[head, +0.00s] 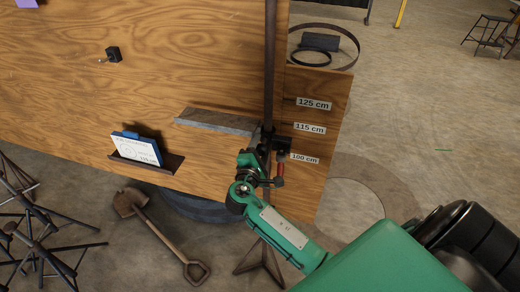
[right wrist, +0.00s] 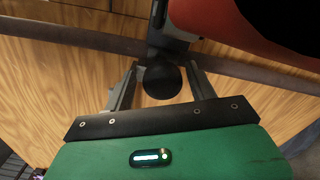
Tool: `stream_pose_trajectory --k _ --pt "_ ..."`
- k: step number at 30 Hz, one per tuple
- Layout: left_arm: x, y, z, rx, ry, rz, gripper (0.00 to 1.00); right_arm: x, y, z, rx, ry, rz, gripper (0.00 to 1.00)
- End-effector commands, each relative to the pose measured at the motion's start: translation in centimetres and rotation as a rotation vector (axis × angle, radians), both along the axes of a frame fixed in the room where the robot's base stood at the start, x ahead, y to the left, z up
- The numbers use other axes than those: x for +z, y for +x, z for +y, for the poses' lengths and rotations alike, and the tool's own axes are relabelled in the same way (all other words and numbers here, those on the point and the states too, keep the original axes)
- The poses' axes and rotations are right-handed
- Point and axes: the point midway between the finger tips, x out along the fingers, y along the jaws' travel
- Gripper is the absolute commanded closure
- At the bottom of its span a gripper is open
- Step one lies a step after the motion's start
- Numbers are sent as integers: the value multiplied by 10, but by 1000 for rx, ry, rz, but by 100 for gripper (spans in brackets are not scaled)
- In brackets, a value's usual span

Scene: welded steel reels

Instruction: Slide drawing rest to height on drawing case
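The drawing rest (head: 215,122), a grey ledge, juts left from a slider on the dark vertical post (head: 270,70) of the wooden drawing case (head: 190,50). Height labels read 125 cm (head: 313,104), 115 cm (head: 309,128) and 100 cm (head: 304,158). The slider is near the lower two labels, with a red handle (head: 281,174) at its right. My right gripper (head: 264,157) is at the slider. In the right wrist view its fingers (right wrist: 162,70) stand apart either side of a round black knob (right wrist: 162,84), with small gaps. My left gripper is out of view.
A card (head: 135,150) with small, hard-to-read writing stands on a dark ledge (head: 148,164) on the board. A shovel (head: 165,235) and dark metal stands (head: 40,245) are on the floor at lower left. Hoops (head: 345,35) stand behind the case. Floor at upper right is largely clear.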

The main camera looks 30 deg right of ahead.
Motion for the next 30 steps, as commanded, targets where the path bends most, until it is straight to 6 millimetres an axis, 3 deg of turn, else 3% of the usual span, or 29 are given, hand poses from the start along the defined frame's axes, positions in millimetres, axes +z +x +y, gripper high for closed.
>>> stream_pose_trajectory --k 8,21,30 --pt "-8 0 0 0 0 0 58 -6 -8 10 1 4 3 43" --pt "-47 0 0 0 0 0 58 -6 -69 82 1 6 1 43" --pt "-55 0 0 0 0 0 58 -2 -89 104 -1 1 1 43"
